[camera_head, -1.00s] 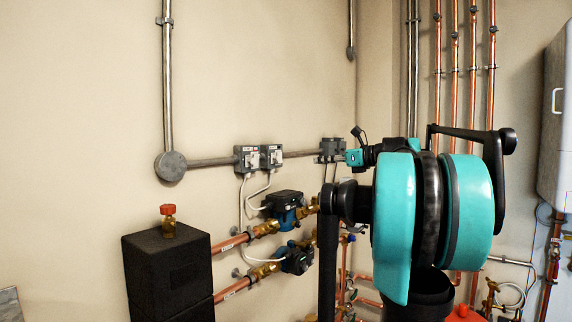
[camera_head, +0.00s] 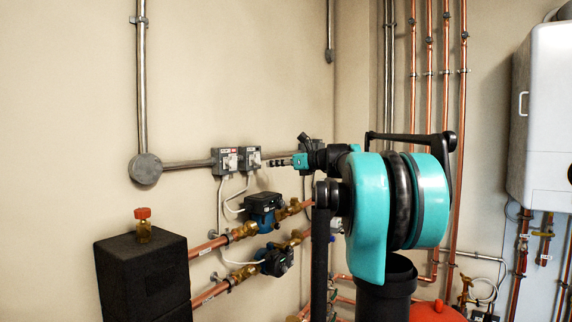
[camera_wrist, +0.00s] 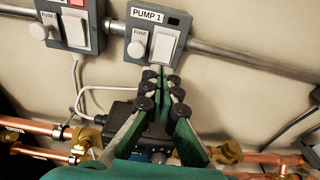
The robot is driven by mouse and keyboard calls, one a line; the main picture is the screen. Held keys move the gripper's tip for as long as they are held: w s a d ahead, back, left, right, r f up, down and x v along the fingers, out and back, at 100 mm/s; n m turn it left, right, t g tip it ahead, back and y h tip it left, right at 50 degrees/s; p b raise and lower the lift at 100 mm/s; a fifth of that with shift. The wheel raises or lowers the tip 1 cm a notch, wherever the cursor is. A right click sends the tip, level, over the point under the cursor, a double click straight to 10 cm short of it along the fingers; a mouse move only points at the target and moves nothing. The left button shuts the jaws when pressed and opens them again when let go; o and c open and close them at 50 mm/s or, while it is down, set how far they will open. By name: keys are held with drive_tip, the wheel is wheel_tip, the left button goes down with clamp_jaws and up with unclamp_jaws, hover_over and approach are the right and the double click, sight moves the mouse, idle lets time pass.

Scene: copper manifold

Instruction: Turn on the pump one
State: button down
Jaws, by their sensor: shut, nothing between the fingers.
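The grey PUMP 1 switch box (camera_wrist: 158,14) is on the wall at the top of the wrist view. It has a white rocker switch (camera_wrist: 166,44) at right and a round white fuse knob (camera_wrist: 137,48) at left. In the head view this box (camera_head: 251,158) is the right one of a neighbouring pair. My gripper (camera_wrist: 160,74) is shut and empty, its fingertips just below the rocker in the picture. In the head view my gripper (camera_head: 270,162) points left at the box. I cannot tell whether the fingertips touch it.
A similar switch box (camera_wrist: 72,24) with a red label is to the left. A metal conduit (camera_wrist: 235,55) runs right along the wall. Below are a dark pump (camera_head: 264,205), another pump (camera_head: 276,260) and copper pipes (camera_head: 208,248). A black block (camera_head: 142,275) stands lower left.

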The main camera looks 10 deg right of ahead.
sight(257, 165)
drive_tip(key=shift+x, duration=1.75)
drive_tip(key=shift+w+a+f, duration=0.15)
drive_tip(key=shift+w+a, duration=0.05)
drive_tip(key=shift+a, duration=0.05)
